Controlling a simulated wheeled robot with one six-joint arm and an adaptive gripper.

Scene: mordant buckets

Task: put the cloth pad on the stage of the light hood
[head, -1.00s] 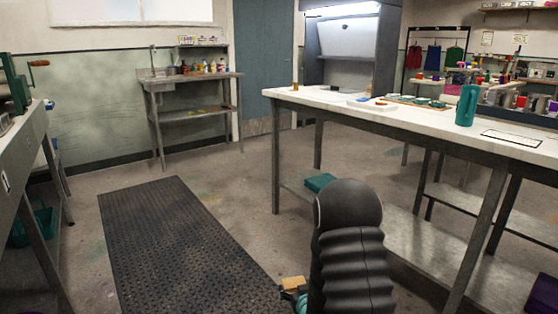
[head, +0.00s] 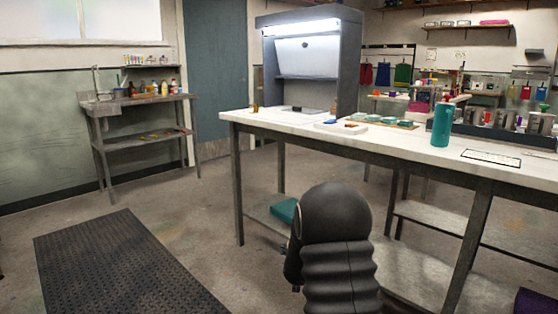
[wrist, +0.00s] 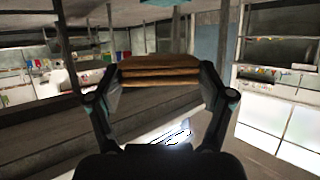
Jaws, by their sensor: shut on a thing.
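The cloth pad (wrist: 158,70) is a brown, layered, folded-looking block in the wrist view. My gripper (wrist: 160,82) is shut on it, with one finger at each end. In the head view the pad and fingertips are hidden behind my black arm. The light hood (head: 350,60) is a tall grey cabinet at the far end of the white-topped bench, with a bright lamp strip and a pale back panel. Its stage cannot be told apart clearly from the pale surface at its foot. My gripper is well apart from the hood.
The long bench (head: 390,143) holds a teal bottle (head: 442,125), a tray of small green-topped dishes (head: 388,122) and a small amber bottle. A teal folded item (head: 285,210) lies on its lower shelf. A dark floor mat (head: 120,265) lies left. Open floor lies between mat and bench.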

